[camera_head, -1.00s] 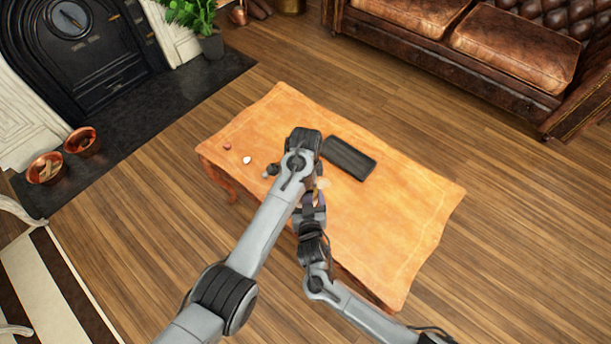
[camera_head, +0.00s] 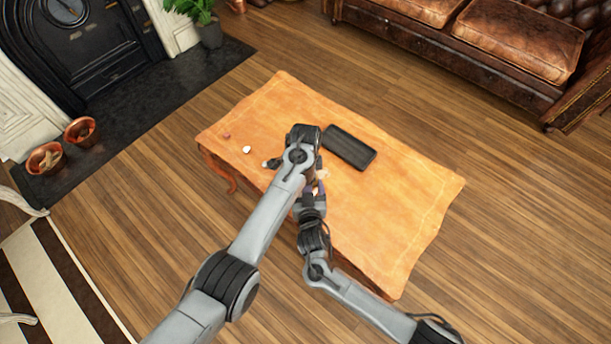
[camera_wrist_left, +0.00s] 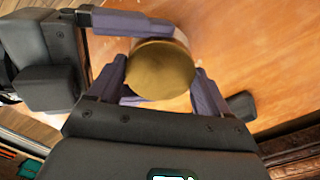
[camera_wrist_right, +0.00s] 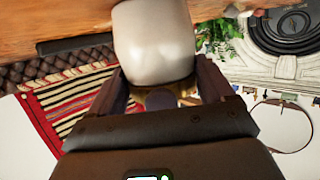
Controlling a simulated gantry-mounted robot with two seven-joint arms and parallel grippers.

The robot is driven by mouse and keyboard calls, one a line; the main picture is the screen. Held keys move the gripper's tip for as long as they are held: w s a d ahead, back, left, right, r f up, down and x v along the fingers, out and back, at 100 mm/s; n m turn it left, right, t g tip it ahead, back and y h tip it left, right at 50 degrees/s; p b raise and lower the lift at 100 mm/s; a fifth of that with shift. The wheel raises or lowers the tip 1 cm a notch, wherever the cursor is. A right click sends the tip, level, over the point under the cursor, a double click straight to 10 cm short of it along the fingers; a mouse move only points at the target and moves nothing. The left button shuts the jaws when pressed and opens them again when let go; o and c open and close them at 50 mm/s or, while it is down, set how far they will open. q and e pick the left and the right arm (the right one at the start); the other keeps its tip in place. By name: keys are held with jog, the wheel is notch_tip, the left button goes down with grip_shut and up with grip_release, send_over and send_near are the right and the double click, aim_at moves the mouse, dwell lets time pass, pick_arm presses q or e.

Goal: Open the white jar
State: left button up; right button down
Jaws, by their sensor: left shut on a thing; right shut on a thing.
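The white jar (camera_wrist_right: 153,42) shows its pale, smooth body in the right wrist view, between the fingers of my right gripper (camera_wrist_right: 162,82), which is shut on it. The jar's round brass-coloured lid (camera_wrist_left: 160,70) shows in the left wrist view. My left gripper (camera_wrist_left: 160,86) is shut around the lid from above. A finger of my right gripper (camera_wrist_left: 130,22) crosses beside the jar there. In the head view the jar is mostly hidden behind my left arm and gripper (camera_head: 303,140). I cannot tell whether lid and jar are apart.
The wooden table (camera_head: 390,220) holds a dark rectangular tray (camera_head: 349,147) just right of my left gripper. A small red thing (camera_head: 227,136) and a small white thing (camera_head: 247,150) lie toward the table's left end. The table's right part is clear.

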pick_arm(q)
jog(key=shift+o, duration=0.2)
jog(key=n, duration=0.3)
jog(key=shift+n, duration=0.3)
